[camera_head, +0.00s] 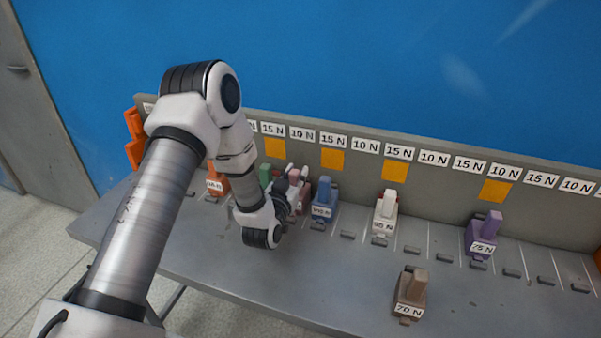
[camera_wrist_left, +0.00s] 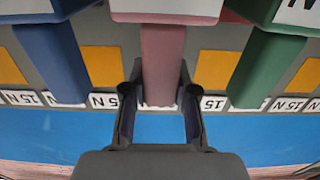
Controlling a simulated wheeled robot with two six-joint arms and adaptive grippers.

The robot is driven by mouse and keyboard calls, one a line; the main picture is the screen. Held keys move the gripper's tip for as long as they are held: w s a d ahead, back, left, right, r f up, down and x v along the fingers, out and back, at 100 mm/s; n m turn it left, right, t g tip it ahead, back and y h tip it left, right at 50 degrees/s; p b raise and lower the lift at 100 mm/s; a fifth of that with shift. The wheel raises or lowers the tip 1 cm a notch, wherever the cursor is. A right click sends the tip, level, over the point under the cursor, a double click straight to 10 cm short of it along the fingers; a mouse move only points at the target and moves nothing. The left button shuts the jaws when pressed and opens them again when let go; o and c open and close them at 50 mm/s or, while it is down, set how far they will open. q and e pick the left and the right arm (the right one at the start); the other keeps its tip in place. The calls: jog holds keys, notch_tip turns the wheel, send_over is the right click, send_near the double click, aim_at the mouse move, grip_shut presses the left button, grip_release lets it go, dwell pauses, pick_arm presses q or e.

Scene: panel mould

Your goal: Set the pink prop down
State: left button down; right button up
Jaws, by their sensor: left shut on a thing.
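The pink prop (camera_head: 295,177) stands in the row at the back of the grey bench, between the green prop (camera_head: 265,174) and the blue prop (camera_head: 323,196). My left gripper (camera_head: 293,187) is shut on its upright post, and my wrist hides part of it in the head view. In the left wrist view the pink prop (camera_wrist_left: 163,60) comes down between the two dark fingers of my left gripper (camera_wrist_left: 160,105). Whether its base touches the bench is hidden. My right gripper is not in view.
The grey bench (camera_head: 330,290) has a back rail with force labels and orange squares. An orange prop (camera_head: 217,185) is left of my wrist. White (camera_head: 385,212) and purple (camera_head: 484,236) props stand to the right; a tan prop (camera_head: 411,292) is nearer the front. The front middle is clear.

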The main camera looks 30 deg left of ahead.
pick_arm(q)
jog(key=shift+w, duration=0.25)
jog(key=c, duration=1.1)
grip_release()
jog(key=shift+s, duration=0.1)
jog(key=shift+o, duration=0.9)
jog(key=shift+s+r, duration=0.2)
jog(key=shift+s, duration=0.1)
jog(key=shift+w, duration=0.1)
jog(key=shift+f, duration=0.15)
jog(key=b+v, duration=0.1)
jog(key=v, duration=1.1)
jog(key=shift+b, duration=0.3)
